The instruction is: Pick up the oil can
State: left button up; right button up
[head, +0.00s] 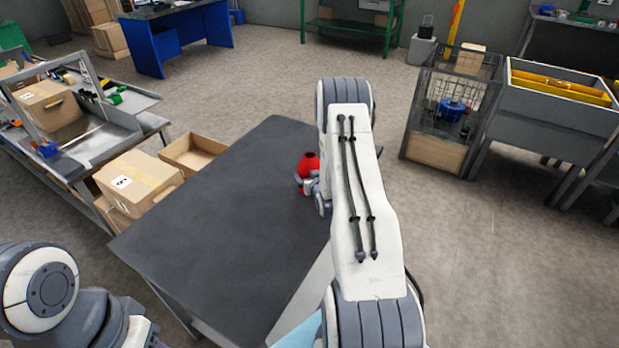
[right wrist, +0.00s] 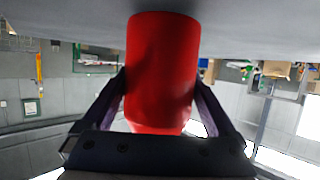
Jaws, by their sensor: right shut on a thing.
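The red oil can (head: 309,160) is at the right part of the dark table, partly hidden by my right arm and gripper. My right gripper (head: 306,184) is shut on it from the near side. In the right wrist view the red can (right wrist: 161,70) fills the space between the two fingers (right wrist: 160,100), which press on its sides. The view is upside down, with the grey tabletop along the top. I cannot tell whether the can touches the table. My left arm shows at the lower left, but its gripper is out of view.
The dark table (head: 215,225) is otherwise bare. An open cardboard box (head: 192,157) and a closed carton (head: 137,182) stand at its left side. A wire cage (head: 452,110) and a grey bin with yellow parts (head: 560,100) stand to the right, across open floor.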

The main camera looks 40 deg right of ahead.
jog(key=shift+r, duration=0.85)
jog(key=s+d+r+b, duration=0.2)
jog(key=s+d+r, duration=0.5)
jog(key=d+r, duration=0.1)
jog(key=shift+d+b, duration=0.3)
jog(key=shift+d, duration=0.25)
jog(key=shift+s+r, duration=0.1)
